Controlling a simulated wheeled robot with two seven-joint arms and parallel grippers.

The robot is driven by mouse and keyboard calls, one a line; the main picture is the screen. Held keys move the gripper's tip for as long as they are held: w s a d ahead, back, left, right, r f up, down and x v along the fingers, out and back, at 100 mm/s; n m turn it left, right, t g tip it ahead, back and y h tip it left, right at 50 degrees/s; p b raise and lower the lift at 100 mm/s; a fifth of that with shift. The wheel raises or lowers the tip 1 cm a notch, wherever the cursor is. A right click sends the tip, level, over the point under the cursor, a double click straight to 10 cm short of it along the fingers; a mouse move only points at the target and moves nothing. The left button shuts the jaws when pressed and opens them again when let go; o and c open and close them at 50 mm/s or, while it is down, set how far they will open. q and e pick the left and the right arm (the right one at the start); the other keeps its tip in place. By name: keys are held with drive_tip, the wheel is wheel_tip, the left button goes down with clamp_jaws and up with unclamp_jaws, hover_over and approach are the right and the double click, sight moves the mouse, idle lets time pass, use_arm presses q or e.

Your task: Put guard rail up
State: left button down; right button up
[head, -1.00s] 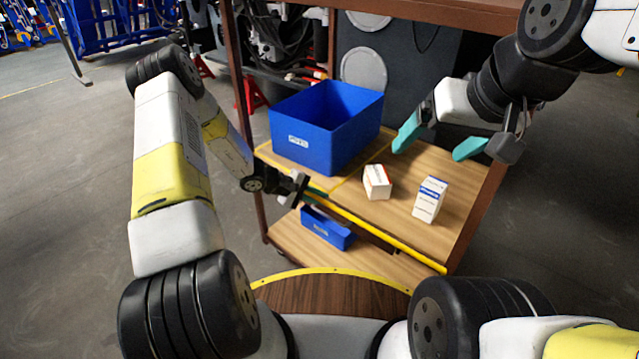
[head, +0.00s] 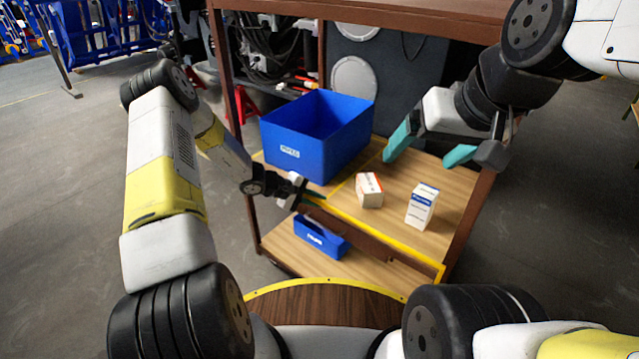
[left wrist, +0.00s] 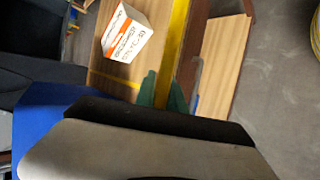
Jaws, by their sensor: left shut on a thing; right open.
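The guard rail (head: 385,240) runs along the front edge of the upper wooden shelf (head: 455,185), with a yellow top edge and a brown front face. The brown face shows below the yellow edge in the head view. My left gripper (head: 314,198) is at the rail's left end, its green fingers shut on it. The left wrist view shows the fingertips (left wrist: 162,93) at the rail's yellow and brown strips (left wrist: 176,45). The fingers partly hide the rail there. My right gripper (head: 428,150) is open and empty above the shelf's right part.
A blue bin (head: 318,138) stands at the shelf's back left. Two small white boxes, one orange-marked (head: 369,190) and one blue-marked (head: 421,206), stand behind the rail. A small blue tray (head: 320,237) is on the lower shelf (head: 290,250). Brown posts (head: 472,225) frame the cart.

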use_arm(q)
drive_tip(key=shift+s+a+f, duration=0.1)
drive_tip(key=shift+s+f, duration=0.15)
drive_tip(key=shift+f, duration=0.15)
idle(0.4)
drive_tip(key=c, duration=1.6)
unclamp_jaws()
drive_tip(key=shift+o, duration=1)
drive_tip(key=shift+w, duration=0.1)
drive_tip(key=shift+r, duration=0.15)
drive_tip(key=v, duration=0.7)
drive_tip(key=shift+a+r, duration=0.2)
drive_tip(key=shift+r, duration=0.05)
drive_tip(key=shift+c, duration=0.5)
